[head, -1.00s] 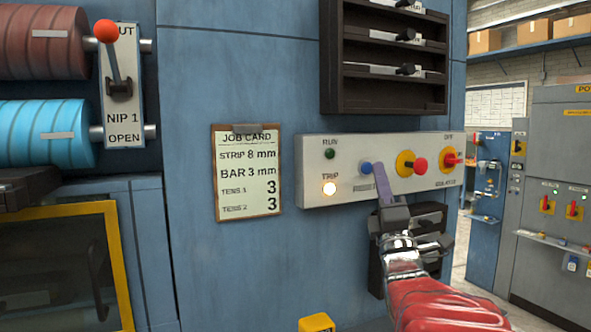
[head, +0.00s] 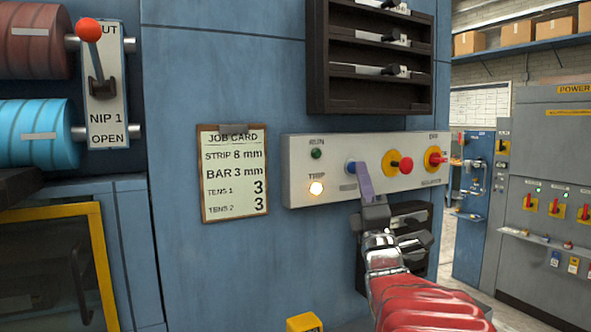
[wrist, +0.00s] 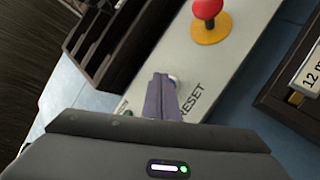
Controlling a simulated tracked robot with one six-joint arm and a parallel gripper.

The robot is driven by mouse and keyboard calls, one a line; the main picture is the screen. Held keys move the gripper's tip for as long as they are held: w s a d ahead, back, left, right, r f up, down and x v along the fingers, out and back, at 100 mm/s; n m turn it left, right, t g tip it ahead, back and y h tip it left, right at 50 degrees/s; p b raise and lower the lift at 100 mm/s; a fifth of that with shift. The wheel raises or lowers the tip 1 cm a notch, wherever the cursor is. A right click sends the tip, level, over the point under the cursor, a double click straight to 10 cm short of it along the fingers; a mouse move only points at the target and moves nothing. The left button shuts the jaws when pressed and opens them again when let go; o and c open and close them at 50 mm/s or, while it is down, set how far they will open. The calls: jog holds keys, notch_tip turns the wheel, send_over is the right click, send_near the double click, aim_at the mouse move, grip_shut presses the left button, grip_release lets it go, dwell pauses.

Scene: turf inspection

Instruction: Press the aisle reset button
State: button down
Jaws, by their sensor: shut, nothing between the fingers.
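A pale control panel (head: 300,190) on the blue machine wall carries a blue button (head: 351,167). In the wrist view the button (wrist: 173,80) is mostly hidden behind my fingertips, with the word RESET printed beside it. My gripper (head: 363,168) is shut and empty, its purple fingers pointing at the panel just right of the button in the head view. The fingertips (wrist: 159,78) overlap the button's edge in the wrist view. I cannot tell whether they touch it.
A red button on a yellow base (head: 404,166) sits close right of my fingers, with a red-and-yellow rotary switch (head: 435,158) beyond it. A dark rack (head: 375,102) projects above the panel. A job card (head: 232,170) hangs to the left.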

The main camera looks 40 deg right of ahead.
jog(key=shift+w+d, duration=0.1)
jog(key=shift+w, duration=0.4)
dwell(0.8)
jog(key=shift+s, duration=0.1)
jog(key=shift+s+a, duration=0.2)
jog(key=shift+s, duration=0.6)
jog(key=shift+s, duration=0.1)
jog(key=s, duration=0.2)
jog(key=s+a, duration=0.1)
jog(key=s, duration=0.1)
jog(key=shift+s, duration=0.35)
jog(key=shift+a, duration=0.1)
dwell(0.8)
